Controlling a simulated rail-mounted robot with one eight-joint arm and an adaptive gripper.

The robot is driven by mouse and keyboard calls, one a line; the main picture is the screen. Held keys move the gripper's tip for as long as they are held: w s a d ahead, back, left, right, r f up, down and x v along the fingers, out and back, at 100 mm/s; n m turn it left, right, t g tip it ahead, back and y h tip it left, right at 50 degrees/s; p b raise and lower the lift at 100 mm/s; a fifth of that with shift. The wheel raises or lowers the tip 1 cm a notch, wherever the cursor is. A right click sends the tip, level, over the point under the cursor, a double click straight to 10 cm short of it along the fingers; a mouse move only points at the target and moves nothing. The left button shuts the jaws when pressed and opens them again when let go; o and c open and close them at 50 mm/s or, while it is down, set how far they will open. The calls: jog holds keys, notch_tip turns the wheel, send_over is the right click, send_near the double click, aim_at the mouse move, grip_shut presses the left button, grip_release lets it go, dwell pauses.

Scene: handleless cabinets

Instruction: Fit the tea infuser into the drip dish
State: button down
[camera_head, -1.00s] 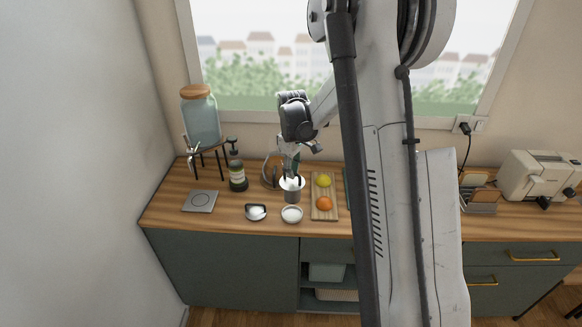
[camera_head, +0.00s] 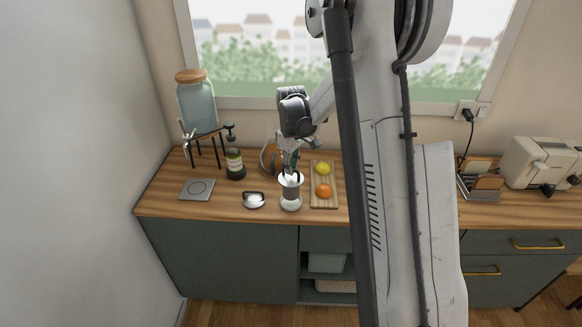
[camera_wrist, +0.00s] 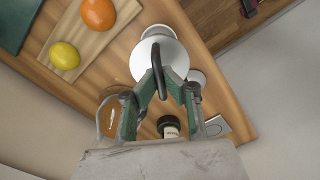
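A board (camera_head: 323,202) with a lemon and an orange lies close on the right. A bottle (camera_head: 235,164), a grey square plate (camera_head: 197,189) and a drink dispenser (camera_head: 197,107) stand farther left.

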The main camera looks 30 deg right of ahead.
aim_at(291, 178)
jog(key=shift+f+b, duration=0.35)
jog(key=shift+f, duration=0.3)
jog(key=shift+b, duration=0.75)
dwell(1.4)
jog(key=shift+f+b, duration=0.95)
jog(key=shift+f, duration=0.2)
jog(key=c, duration=1.8)
grip_release()
jog(key=shift+c, duration=0.2)
jog(key=shift+r, duration=0.1)
notch_tip(291, 178, up, 12)
jog(key=shift+f, duration=0.1)
